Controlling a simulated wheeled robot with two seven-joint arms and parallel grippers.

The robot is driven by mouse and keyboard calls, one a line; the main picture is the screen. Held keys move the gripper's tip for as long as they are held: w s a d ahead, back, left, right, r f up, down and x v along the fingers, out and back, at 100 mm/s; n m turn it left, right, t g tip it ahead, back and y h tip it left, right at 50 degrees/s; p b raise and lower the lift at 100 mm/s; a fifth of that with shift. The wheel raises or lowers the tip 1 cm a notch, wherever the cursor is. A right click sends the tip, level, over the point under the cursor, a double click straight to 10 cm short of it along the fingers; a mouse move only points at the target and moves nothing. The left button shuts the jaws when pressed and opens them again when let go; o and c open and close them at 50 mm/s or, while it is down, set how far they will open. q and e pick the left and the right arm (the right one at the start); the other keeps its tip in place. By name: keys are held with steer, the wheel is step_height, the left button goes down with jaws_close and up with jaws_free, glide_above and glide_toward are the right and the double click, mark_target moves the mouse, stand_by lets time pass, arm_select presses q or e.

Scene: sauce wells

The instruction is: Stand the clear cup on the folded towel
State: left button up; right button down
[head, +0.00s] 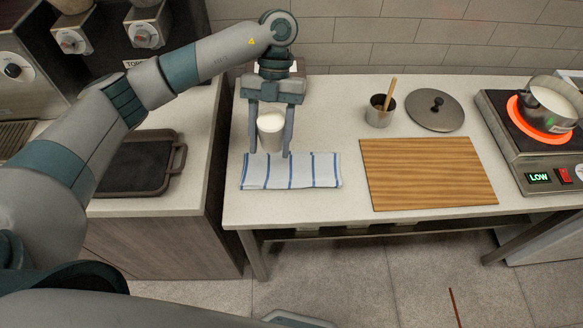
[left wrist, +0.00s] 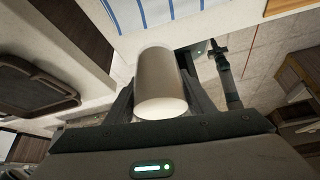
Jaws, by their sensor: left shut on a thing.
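The clear cup (head: 271,130), whitish and upright in the head view, is between the two fingers of my left gripper (head: 269,153). The gripper is shut on it, with a finger on each side. The cup also shows in the left wrist view (left wrist: 161,85), between the fingers. The folded towel (head: 320,172), white with blue stripes, lies flat near the left front of the counter. The cup appears at the towel's back edge; I cannot tell whether its base touches anything. Part of the towel shows at the top of the left wrist view (left wrist: 160,12).
A wooden board (head: 428,173) lies right of the towel. Behind it are a metal pot with a wooden handle (head: 380,112) and a round lid (head: 434,110). A hot plate (head: 548,181) carrying a saucepan (head: 550,105) is far right. A dark tray (head: 140,165) is left.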

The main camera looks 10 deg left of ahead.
mark_target(265, 146)
arm_select(q)
steer(key=f+n+h, duration=0.1)
steer(key=n, duration=0.1)
steer(key=f+n+t+h, duration=0.1)
steer(key=n, duration=0.1)
steer(key=s+f+n+h+b, duration=0.1)
steer(key=n, duration=0.2)
steer(key=shift+s+a+f, duration=0.1)
steer(key=shift+a, duration=0.15)
steer(key=s+a+f+n+t+b, duration=0.1)
steer(key=f+n+t, duration=0.1)
steer(key=n, duration=0.2)
steer(key=s+a+f+n+t+h, duration=0.1)
steer(key=f+n+t, duration=0.1)
steer(key=n, duration=0.3)
steer(key=s+a+f+n+t+h+b, duration=0.1)
steer(key=f+n+t, duration=0.1)
steer(key=n, duration=0.3)
steer(key=shift+f+t+b, duration=0.3)
steer(key=shift+f+t, duration=0.05)
steer(key=shift+t, duration=0.25)
steer(key=shift+s+a+f+n+t+y, duration=0.1)
steer(key=shift+a+f+n+t+y, duration=0.2)
steer(key=shift+n, duration=0.55)
steer(key=shift+s+a+f+n+t, duration=0.1)
steer(key=shift+f+n+t, duration=0.3)
steer(key=shift+n, duration=0.45)
steer(key=shift+r, duration=0.15)
